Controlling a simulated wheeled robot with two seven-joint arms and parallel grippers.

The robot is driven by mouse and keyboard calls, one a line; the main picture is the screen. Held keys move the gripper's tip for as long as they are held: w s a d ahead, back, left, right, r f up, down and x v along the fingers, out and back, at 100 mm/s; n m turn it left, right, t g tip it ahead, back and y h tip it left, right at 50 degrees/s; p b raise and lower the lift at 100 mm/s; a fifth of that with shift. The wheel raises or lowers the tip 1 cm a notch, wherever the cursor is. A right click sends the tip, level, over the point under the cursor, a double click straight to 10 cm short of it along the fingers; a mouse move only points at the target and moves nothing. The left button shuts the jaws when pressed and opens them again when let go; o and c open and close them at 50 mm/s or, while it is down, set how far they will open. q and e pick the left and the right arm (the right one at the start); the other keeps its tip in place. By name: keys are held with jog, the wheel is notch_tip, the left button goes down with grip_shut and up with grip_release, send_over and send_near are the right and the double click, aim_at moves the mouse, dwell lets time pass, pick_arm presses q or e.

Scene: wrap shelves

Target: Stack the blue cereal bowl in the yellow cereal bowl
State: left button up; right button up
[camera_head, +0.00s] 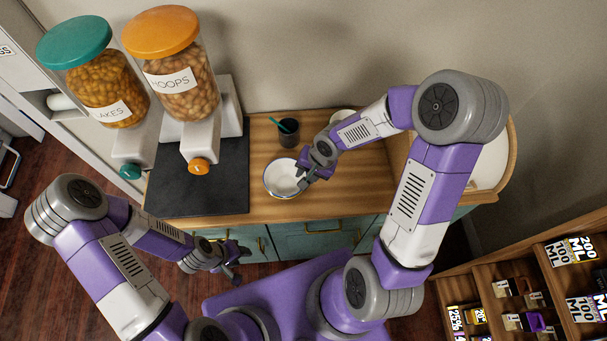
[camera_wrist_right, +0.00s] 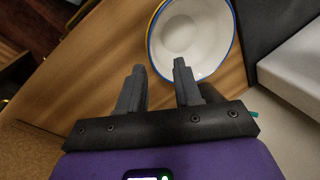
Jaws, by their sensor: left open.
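A white bowl with a blue rim (camera_head: 281,179) stands on the wooden counter. In the right wrist view the blue-rimmed bowl (camera_wrist_right: 195,38) sits inside a yellow-edged bowl (camera_wrist_right: 154,22), whose rim shows along its left side. My right gripper (camera_head: 304,182) is at the right edge of the bowls. In its wrist view the fingers (camera_wrist_right: 158,84) are apart with nothing between them, and one fingertip overlaps the bowl's near edge in the picture; I cannot tell if it touches. My left gripper (camera_head: 236,265) is open and empty, low in front of the cabinet.
A dark cup (camera_head: 289,135) with a green stick stands behind the bowls. Two cereal dispensers (camera_head: 180,85) stand on a dark mat (camera_head: 215,185) at left. A pale rounded item (camera_head: 342,114) is partly hidden behind my right arm. A shelf (camera_head: 485,275) stands at lower right.

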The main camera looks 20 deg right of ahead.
pick_arm(q)
notch_tip(320, 180, up, 3)
jog(key=shift+f+p, duration=0.1)
jog(key=shift+p, duration=1)
pick_arm(e)
jog(key=v, duration=0.8)
jog(key=shift+r, duration=0.2)
pick_arm(q)
jog(key=shift+s, duration=0.1)
pick_arm(e)
jog(key=shift+a, duration=0.1)
